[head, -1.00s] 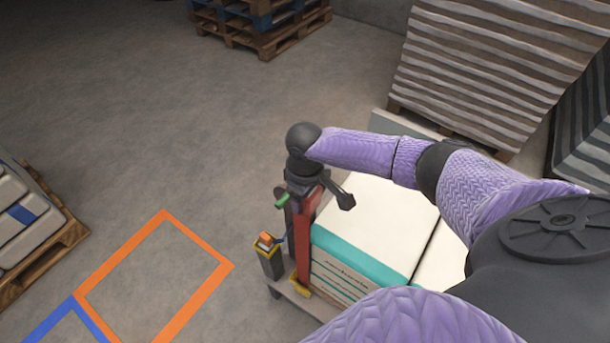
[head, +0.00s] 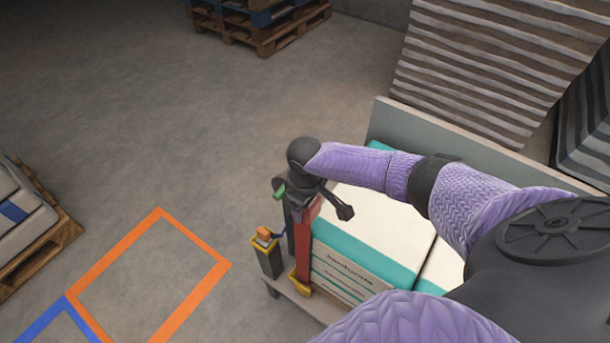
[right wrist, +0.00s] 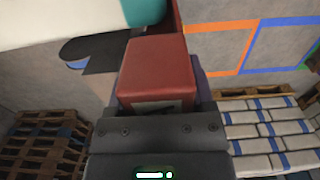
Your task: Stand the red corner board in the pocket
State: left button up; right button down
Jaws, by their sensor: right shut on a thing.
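The red corner board (head: 304,243) stands roughly upright at the near left corner of the stacked sacks. My right gripper (head: 305,192) is shut on its upper end; the fingertips are partly hidden by the wrist. In the right wrist view the red board (right wrist: 158,68) fills the space just beyond the gripper (right wrist: 158,115). The yellow pocket (head: 301,284) is at the cart's corner, and the board's lower end meets it there. I cannot tell how deep the end sits inside. My left gripper is not in view.
White and teal sacks (head: 365,252) lie right beside the board, against a grey panel (head: 450,135). Pallets are at the left and back. The floor with the orange outline (head: 200,290) is clear.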

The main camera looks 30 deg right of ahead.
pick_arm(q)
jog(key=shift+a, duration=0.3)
pick_arm(e)
jog(key=shift+f+b, duration=0.3)
jog(key=shift+f, duration=0.1)
jog(key=shift+f+b, duration=0.55)
jog(key=shift+f, duration=0.3)
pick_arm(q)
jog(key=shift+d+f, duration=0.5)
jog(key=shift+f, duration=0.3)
pick_arm(e)
grip_release()
jog(key=shift+r, duration=0.1)
notch_tip(320, 180, up, 9)
jog(key=p, duration=0.4)
jog(key=shift+r, duration=0.45)
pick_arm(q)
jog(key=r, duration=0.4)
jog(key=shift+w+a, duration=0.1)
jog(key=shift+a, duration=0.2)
